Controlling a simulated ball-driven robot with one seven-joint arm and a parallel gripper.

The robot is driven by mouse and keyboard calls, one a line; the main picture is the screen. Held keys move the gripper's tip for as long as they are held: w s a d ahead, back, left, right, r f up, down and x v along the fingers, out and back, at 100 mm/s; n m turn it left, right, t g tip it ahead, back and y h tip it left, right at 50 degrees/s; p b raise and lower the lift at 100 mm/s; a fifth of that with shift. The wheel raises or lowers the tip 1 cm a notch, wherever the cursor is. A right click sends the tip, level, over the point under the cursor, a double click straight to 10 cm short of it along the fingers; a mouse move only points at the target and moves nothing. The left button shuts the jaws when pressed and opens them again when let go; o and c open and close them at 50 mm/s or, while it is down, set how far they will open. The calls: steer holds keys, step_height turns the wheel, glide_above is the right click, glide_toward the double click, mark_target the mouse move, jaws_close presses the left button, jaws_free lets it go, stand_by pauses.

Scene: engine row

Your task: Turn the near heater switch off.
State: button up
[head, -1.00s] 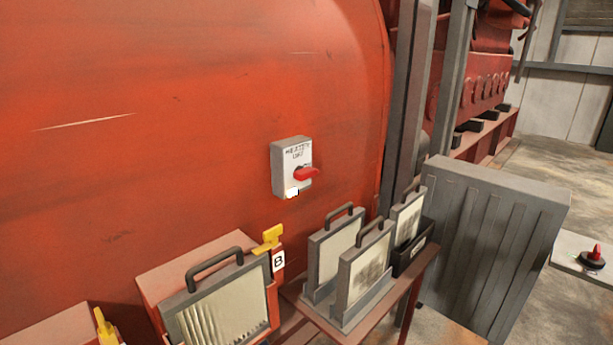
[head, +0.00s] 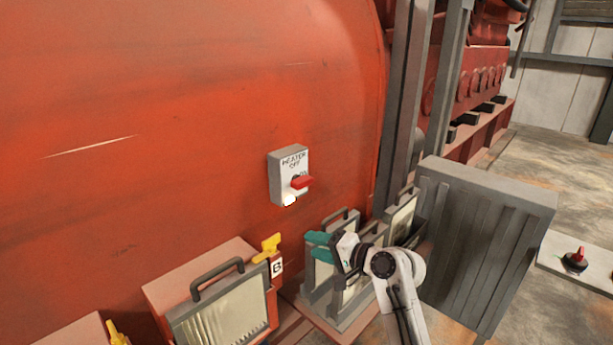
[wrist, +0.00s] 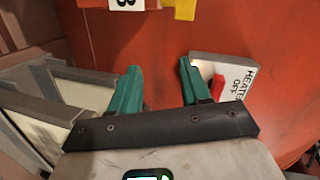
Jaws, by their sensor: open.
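The heater switch (head: 288,176) is a grey box with a white face marked HEATER, OFF and ON, fixed to the big red engine body. Its red lever (head: 302,182) points to the right, toward ON, and a small white lamp (head: 289,200) glows at the bottom. My gripper (head: 314,246) has teal fingers, is open and empty, and is below and to the right of the switch, apart from it. In the wrist view the fingers (wrist: 160,82) show, with the switch box (wrist: 228,82) and its red lever (wrist: 217,88) partly behind the right finger.
Framed filter panels (head: 345,300) with handles stand on a shelf close beneath my gripper. A red box with a yellow latch (head: 267,248) and a B tag is to the left. A large grey ribbed panel (head: 485,245) stands at right.

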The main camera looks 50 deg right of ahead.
mark_target(306, 184)
steer(key=w+d+r+m+t+h, duration=0.1)
steer(key=d+r+m+t+h, duration=0.15)
steer(key=d+r, duration=0.6)
steer(key=shift+m+y, duration=0.45)
steer(key=w+p, duration=0.1)
steer(key=w, duration=0.6)
steer(key=w+p, duration=0.1)
steer(key=w, duration=0.3)
steer(key=shift+a+r+p, duration=0.3)
steer(key=shift+a, duration=0.05)
steer(key=shift+s, duration=0.1)
jaws_close()
